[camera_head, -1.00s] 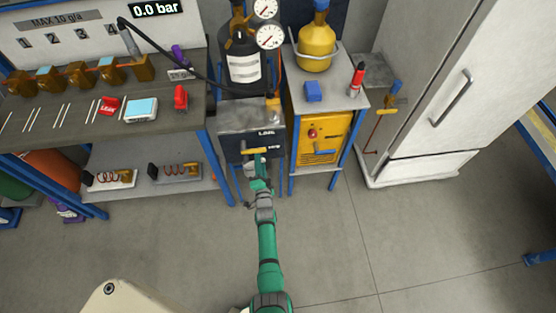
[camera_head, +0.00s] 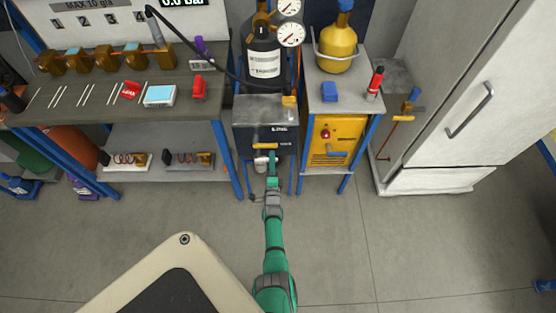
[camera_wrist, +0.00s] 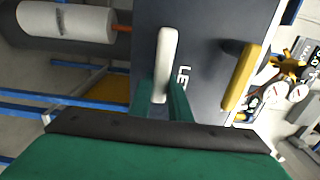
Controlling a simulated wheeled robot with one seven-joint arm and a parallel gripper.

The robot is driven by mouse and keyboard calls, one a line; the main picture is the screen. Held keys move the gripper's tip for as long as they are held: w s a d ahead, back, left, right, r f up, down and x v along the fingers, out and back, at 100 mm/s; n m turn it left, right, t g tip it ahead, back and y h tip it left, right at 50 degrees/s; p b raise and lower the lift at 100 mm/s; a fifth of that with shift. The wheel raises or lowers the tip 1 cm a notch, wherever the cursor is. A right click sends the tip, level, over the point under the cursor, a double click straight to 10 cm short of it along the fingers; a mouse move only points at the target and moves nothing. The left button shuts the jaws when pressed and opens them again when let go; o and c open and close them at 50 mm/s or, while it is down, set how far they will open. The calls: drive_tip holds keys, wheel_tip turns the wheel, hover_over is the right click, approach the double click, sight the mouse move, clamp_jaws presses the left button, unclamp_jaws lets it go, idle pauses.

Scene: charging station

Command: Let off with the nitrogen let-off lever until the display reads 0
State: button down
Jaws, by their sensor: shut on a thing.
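A dark box (camera_head: 245,137) with a grey top stands beneath the black bottle; its lettering looks like "LINE". A yellow lever (camera_head: 268,146) and a pale lever (camera_head: 262,161) sit on its front. In the wrist view the pale lever (camera_wrist: 166,50) stands between the green fingers of my gripper (camera_wrist: 164,98), which is shut on it. The yellow lever (camera_wrist: 242,76) lies to the right, apart from the fingers. I cannot tell which lever is named for nitrogen. The display (camera_head: 182,3) is cut off at the top edge; its visible part looks like "0.0 bar".
The black bottle (camera_head: 264,65) with two round gauges stands behind the box. A yellow cabinet (camera_head: 336,138) stands close on the right, with a yellow bottle (camera_head: 338,50) above it. A workbench (camera_head: 110,92) is on the left, a white fridge (camera_head: 455,90) on the right. Floor in front is clear.

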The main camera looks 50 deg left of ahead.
drive_tip(key=shift+f, duration=0.1)
drive_tip(key=c, duration=1.6)
unclamp_jaws()
drive_tip(key=shift+c, duration=0.2)
drive_tip(key=shift+s+d, duration=0.1)
drive_tip(key=v, duration=1)
drive_tip(key=shift+s+d, duration=0.2)
drive_tip(key=shift+d, duration=0.1)
drive_tip(key=s+d+r+t+h, duration=0.2)
drive_tip(key=s+d+r+h, duration=0.15)
drive_tip(key=d, duration=0.45)
drive_tip(key=s+d+r+t+h, duration=0.2)
drive_tip(key=s+d, duration=0.2)
drive_tip(key=d, duration=0.3)
drive_tip(key=s+d+r+n+h, duration=0.4)
drive_tip(key=s+d+r, duration=0.3)
drive_tip(key=d+r, duration=0.5)
drive_tip(key=s+d+r+n+h, duration=0.4)
drive_tip(key=s+d+r, duration=0.3)
drive_tip(key=d+r, duration=0.5)
drive_tip(key=shift+s+d+g, duration=0.3)
drive_tip(key=shift+s+d, duration=0.1)
drive_tip(key=shift+d, duration=0.45)
